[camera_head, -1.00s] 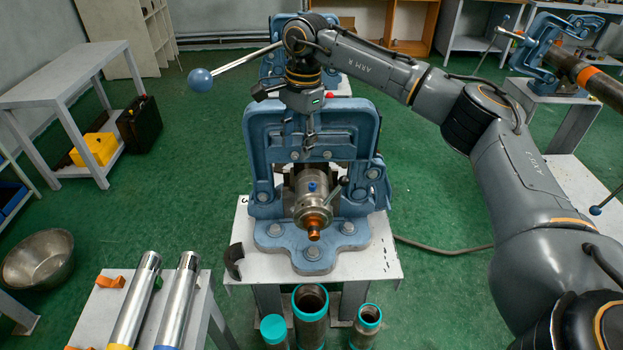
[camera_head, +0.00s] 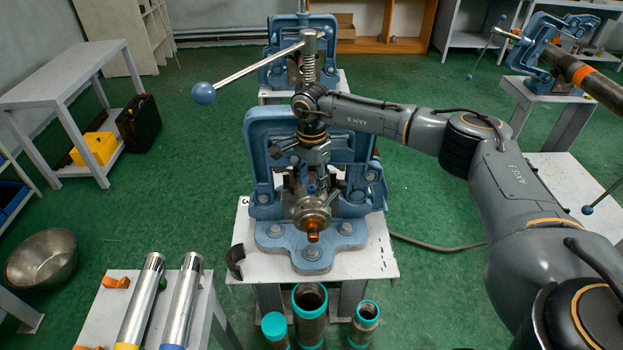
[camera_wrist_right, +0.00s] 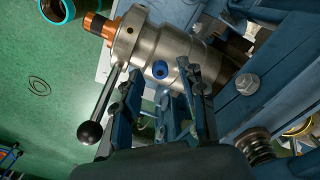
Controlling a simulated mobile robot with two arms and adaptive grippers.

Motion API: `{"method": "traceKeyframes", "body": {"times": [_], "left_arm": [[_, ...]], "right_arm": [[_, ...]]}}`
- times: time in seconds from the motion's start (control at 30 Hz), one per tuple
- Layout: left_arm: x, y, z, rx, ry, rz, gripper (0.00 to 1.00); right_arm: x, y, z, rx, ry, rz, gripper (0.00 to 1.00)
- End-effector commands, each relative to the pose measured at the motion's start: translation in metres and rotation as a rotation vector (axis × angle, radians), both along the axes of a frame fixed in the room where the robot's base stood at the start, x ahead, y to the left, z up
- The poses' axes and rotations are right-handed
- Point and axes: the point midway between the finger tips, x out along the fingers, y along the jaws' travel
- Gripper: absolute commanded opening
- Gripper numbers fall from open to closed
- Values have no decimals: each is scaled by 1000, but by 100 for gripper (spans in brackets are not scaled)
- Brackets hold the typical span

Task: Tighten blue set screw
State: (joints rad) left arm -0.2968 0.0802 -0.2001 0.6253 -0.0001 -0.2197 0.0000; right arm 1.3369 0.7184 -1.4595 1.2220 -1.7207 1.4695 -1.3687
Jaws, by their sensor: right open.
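The blue set screw (camera_head: 312,190) sits on top of a silver cylindrical fitting (camera_head: 312,212) with a copper-coloured tip, held in the blue pipe vise (camera_head: 262,150). In the right wrist view the blue set screw (camera_wrist_right: 160,69) shows a dark socket in its head. My right gripper (camera_head: 312,178) is just above the fitting in the head view. In the wrist view its open fingers (camera_wrist_right: 160,100) point toward the screw, apart from each other, with the screw just beyond the gap between the tips. I cannot tell whether a finger touches it. My left gripper is not in view.
A short lever with a black ball (camera_wrist_right: 90,132) sticks out from the fitting beside the fingers. The vise's long handle with a blue ball (camera_head: 204,93) reaches left. Teal-rimmed pipes (camera_head: 310,300) stand in front; two silver tubes (camera_head: 182,300) lie on the left bench.

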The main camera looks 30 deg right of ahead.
Motion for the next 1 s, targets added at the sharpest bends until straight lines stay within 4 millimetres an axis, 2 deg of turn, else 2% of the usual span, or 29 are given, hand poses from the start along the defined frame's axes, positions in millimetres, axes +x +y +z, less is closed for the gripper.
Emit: {"method": "traceKeyframes", "body": {"times": [0.37, 0.57, 0.77, 1.0], "left_arm": [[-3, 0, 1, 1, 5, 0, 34], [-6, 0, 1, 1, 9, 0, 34], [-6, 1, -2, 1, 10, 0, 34], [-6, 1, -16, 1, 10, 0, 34]], "right_arm": [[0, 0, -6, 0, 0, 1, 41], [0, 0, -6, 0, 0, 1, 0], [0, 0, -7, 0, 0, -15, 0], [0, 0, -8, 0, -1, -190, 0]]}}
